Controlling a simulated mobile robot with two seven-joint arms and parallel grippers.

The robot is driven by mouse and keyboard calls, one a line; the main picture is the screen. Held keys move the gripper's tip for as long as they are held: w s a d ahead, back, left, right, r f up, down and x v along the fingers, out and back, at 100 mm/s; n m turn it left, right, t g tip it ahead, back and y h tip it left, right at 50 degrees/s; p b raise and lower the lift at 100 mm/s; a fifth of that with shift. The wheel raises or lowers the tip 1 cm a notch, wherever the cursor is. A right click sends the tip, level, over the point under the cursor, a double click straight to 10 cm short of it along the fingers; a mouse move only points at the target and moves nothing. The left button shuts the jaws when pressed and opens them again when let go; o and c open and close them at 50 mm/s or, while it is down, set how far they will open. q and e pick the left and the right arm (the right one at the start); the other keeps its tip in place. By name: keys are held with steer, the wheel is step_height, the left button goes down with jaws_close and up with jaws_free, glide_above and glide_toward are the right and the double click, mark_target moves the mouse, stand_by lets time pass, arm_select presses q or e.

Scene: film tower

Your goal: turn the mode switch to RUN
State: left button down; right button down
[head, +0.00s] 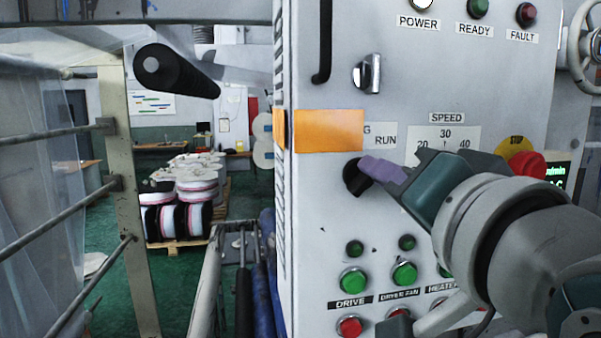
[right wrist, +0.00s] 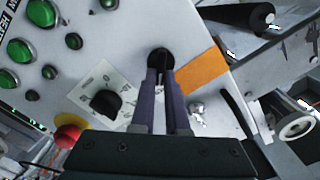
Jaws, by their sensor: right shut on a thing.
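The mode switch (head: 354,178) is a black round knob on the grey cabinet front, just below a white label reading RUN (head: 385,136). An orange strip (head: 329,131) covers the left part of that label, leaving only a "G" beside RUN. My right gripper (head: 366,168) comes in from the right with its purple fingers shut on the knob. In the right wrist view, the fingers (right wrist: 161,82) close around the handle of the black switch (right wrist: 159,58). The fingers hide much of the handle, so its exact pointing is unclear. My left gripper is not in view.
A speed dial with a scale (head: 446,142) and a red emergency button (head: 527,164) on yellow sit to the right. Green buttons (head: 354,280) and small lamps lie below. A silver latch (head: 369,74) is above. Film rolls on a pallet (head: 178,240) stand behind, left.

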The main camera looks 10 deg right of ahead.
steer(key=shift+m, duration=0.3)
steer(key=c, duration=0.9)
jaws_free()
steer(key=s, duration=1)
steer(key=shift+d, duration=0.2)
